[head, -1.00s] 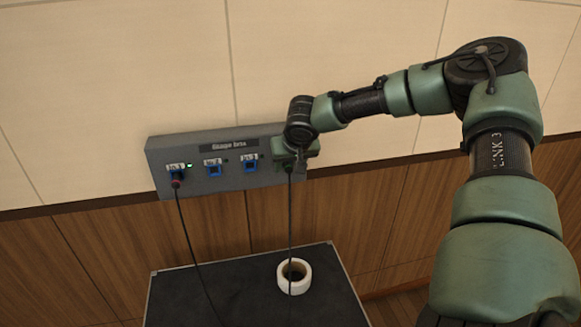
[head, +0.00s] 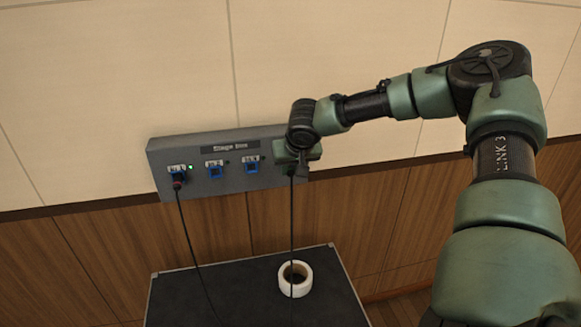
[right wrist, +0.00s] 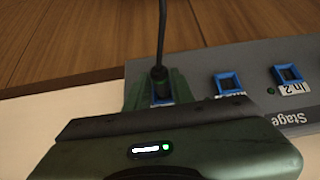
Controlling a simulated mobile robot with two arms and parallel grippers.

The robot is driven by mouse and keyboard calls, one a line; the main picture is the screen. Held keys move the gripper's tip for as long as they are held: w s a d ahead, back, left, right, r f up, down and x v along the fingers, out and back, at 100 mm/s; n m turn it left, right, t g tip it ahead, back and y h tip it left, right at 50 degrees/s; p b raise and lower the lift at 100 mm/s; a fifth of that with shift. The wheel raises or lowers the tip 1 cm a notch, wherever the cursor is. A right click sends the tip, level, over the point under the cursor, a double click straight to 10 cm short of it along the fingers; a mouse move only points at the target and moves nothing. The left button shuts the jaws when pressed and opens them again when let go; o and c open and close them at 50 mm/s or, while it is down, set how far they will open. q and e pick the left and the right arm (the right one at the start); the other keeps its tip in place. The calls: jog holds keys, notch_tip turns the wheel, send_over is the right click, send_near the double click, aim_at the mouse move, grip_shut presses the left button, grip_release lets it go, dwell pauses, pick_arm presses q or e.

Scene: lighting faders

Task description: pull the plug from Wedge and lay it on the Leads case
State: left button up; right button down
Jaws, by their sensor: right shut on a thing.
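My right gripper (head: 291,168) is at the right end of a grey wall box lettered "Stage box" (head: 215,185). Its fingers are shut on a black plug (right wrist: 160,76) with a black cable, one finger on each side. A blue socket (right wrist: 160,101) shows right at the plug; I cannot tell whether the plug is still seated in it. Its label is hidden by the gripper, and I see no "Wedge" lettering. A black-topped case (head: 225,280) with a metal edge stands below; no "Leads" label shows. My left gripper is not in view.
A white tape roll (head: 294,279) lies on the case top near its right side. A second plug, reddish (head: 178,182), sits in the box's left socket by a green light, its cable hanging across the case. The case top's middle is clear.

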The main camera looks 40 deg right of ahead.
jog(key=shift+s+a+b, duration=0.15)
jog(key=shift+s+a, duration=0.2)
jog(key=shift+s, duration=0.3)
jog(key=shift+s+a+b, duration=0.1)
jog(key=shift+s+a, duration=0.3)
jog(key=shift+s, duration=0.25)
jog(key=shift+s+a+b, duration=0.15)
jog(key=shift+s+a, duration=0.2)
jog(key=shift+s, duration=0.3)
